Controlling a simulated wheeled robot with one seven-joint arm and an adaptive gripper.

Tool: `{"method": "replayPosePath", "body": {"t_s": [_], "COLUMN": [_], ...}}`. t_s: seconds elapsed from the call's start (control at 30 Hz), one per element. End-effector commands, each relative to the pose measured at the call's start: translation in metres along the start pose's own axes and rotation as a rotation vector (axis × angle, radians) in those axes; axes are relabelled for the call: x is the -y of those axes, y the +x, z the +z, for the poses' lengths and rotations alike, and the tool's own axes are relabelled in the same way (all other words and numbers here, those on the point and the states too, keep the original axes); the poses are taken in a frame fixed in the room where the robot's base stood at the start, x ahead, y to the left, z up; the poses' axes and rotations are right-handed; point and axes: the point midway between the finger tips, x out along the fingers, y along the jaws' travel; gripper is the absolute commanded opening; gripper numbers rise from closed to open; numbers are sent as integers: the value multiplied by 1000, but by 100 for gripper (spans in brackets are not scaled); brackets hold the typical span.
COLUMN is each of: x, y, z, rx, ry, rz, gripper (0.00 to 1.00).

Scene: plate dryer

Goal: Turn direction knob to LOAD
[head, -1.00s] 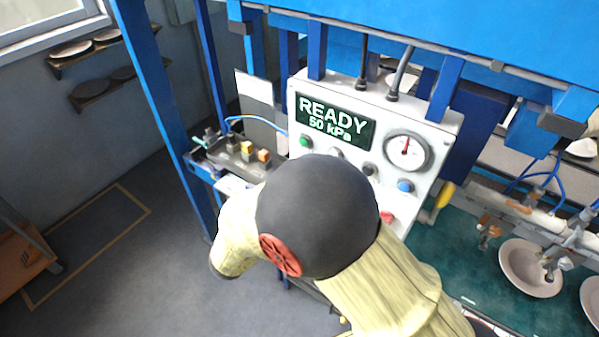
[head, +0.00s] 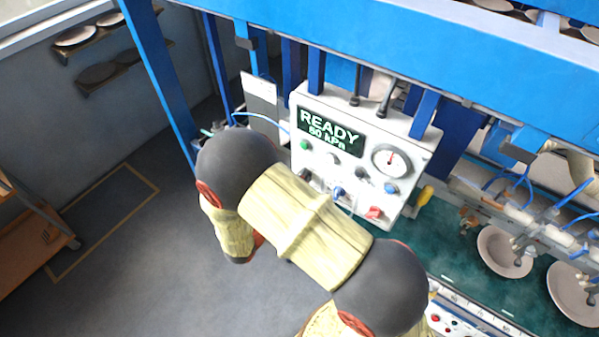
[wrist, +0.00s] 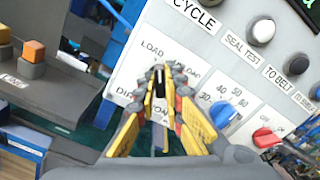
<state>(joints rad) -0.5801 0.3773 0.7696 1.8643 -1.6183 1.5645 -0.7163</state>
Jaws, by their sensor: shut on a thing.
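The white control panel (head: 415,150) stands upright with a READY display (head: 331,131). In the wrist view, the dark direction knob (wrist: 158,77) sits between the fingertips of my gripper (wrist: 161,79). The yellow-and-grey fingers are shut on it and hide most of it. The LOAD label (wrist: 153,49) is just above and left of the knob; a second, partly covered label is to its right. The knob's pointer direction cannot be told. In the head view, my arm hides the gripper.
Right of the fingers are a blue knob (wrist: 222,112) with a numbered scale and a red knob (wrist: 265,138). A SEAL TEST button (wrist: 261,32) is above. A grey fixture with an orange block (wrist: 34,51) stands at left. Open floor (head: 180,270) lies at left.

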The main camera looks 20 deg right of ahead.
Motion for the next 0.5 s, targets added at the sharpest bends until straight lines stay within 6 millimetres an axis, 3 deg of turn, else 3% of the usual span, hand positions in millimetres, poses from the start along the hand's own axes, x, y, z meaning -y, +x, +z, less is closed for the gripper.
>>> {"method": "replayPosePath", "body": {"t_s": [0.5], "x": [-1], "y": [0], "z": [0], "rx": [0], "ry": [-205], "rz": [1], "gripper": [0]}}
